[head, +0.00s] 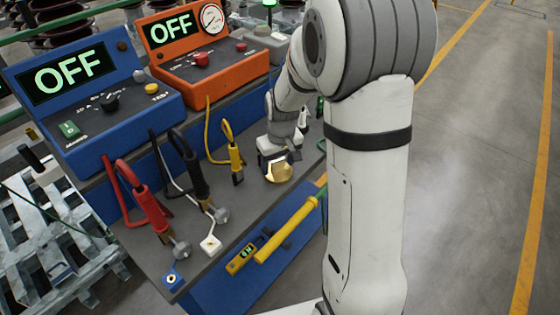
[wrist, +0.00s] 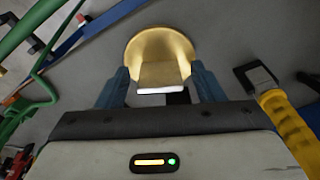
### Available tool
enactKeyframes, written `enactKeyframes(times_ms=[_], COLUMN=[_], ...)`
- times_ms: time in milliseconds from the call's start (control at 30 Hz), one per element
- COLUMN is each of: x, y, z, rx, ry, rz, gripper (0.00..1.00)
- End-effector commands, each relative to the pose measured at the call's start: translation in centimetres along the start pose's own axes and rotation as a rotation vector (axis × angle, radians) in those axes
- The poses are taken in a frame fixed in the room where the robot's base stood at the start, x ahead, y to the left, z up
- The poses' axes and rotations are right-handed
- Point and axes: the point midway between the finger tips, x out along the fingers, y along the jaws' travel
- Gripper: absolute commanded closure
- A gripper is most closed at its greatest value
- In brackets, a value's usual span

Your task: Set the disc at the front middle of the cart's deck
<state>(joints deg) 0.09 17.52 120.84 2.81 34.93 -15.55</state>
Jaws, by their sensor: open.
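The disc (head: 278,172) is gold and round, at the right part of the cart's grey deck (head: 262,203), near its front edge. In the wrist view the disc (wrist: 160,42) lies straight ahead, with a pale tan block on its near side. My gripper (head: 276,160) is directly over the disc in the head view and partly hides it. In the wrist view its two blue fingers (wrist: 160,78) stand apart on either side of the block. Whether they touch it cannot be told. The front middle of the deck has bare grey surface.
Red, black and yellow clamps (head: 237,165) with cables stand on the deck left of the disc. A yellow rod (head: 285,232) lies below the front edge. Two OFF consoles (head: 205,62) stand behind.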

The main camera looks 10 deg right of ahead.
Motion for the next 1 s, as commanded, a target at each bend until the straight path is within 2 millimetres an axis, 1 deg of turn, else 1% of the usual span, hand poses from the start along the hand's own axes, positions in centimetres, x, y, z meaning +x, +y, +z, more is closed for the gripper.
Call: enactKeyframes(times_ms=[167,267,367,600,700,800,933,1000], x=[-0.1,-0.8,-2.4,-7.6,-9.5,-10.9,-12.0,-12.6], y=[0.0,0.0,0.0,0.0,0.0,-0.1,-0.1,-0.2], z=[0.0,-0.1,-0.1,-0.1,-0.1,-0.1,0.0,0.5], rx=[-0.001,-0.001,-0.001,-0.002,-0.002,-0.002,-0.002,0.004], ry=[0.0,0.003,0.004,0.005,0.005,0.003,0.002,0.004], rz=[0.0,0.001,0.001,0.001,0.001,0.001,0.001,0.002], gripper=[0.38,0.38,0.38,0.38,0.38,0.38,0.38,0.38])
